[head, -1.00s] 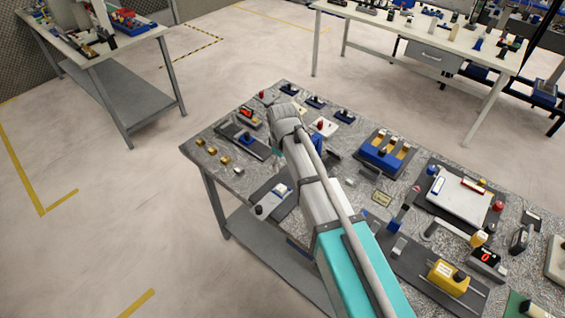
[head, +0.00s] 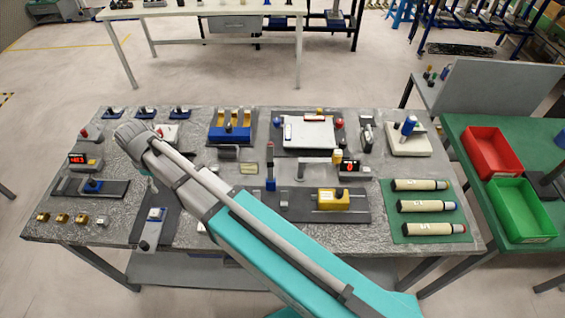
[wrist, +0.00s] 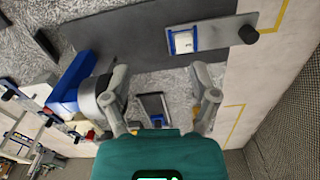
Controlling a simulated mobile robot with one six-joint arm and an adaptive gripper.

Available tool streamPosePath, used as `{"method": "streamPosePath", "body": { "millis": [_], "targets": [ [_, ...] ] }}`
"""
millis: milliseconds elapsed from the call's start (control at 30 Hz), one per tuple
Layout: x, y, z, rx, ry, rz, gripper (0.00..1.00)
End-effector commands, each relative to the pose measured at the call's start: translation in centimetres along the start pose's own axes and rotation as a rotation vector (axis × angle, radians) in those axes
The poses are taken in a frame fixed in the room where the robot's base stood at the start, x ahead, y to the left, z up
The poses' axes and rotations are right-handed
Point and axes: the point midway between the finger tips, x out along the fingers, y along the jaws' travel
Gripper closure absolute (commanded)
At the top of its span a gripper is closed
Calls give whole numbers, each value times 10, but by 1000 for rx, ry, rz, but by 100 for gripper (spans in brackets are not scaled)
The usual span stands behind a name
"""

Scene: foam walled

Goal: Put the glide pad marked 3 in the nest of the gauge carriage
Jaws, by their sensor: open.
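Several small brass blocks (head: 62,218) stand in a row on the table's front left corner, with a greyer one (head: 101,221) at the right end. They could be the glide pads, but no number is readable. A blue carriage with a white top (head: 155,214) sits on a dark plate; it also shows in the wrist view (wrist: 182,42). Another blue carriage (head: 93,186) sits on a plate at the left. I cannot tell which is the gauge carriage. My gripper (wrist: 160,100) is open, with nothing visibly held. In the head view my arm hides it.
A red-lit display (head: 78,159) stands at the left. A blue rack (head: 230,126), a yellow block (head: 333,199) and a green mat (head: 430,233) with several cylinders crowd the table. Red (head: 492,150) and green (head: 522,208) bins stand on the right-hand table.

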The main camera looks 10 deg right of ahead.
Motion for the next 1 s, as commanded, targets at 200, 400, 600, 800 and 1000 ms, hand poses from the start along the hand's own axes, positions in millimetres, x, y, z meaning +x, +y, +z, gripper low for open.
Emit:
{"method": "streamPosePath", "body": {
  "millis": [200,400,600,800,1000],
  "targets": [
    [0,47,70,199,0,0,24],
    [0,82,134,387,0,0,24],
    [0,107,200,574,-1,0,24],
    [0,123,261,753,-1,0,24],
    [0,131,316,912,-1,0,24]
  ]
}}
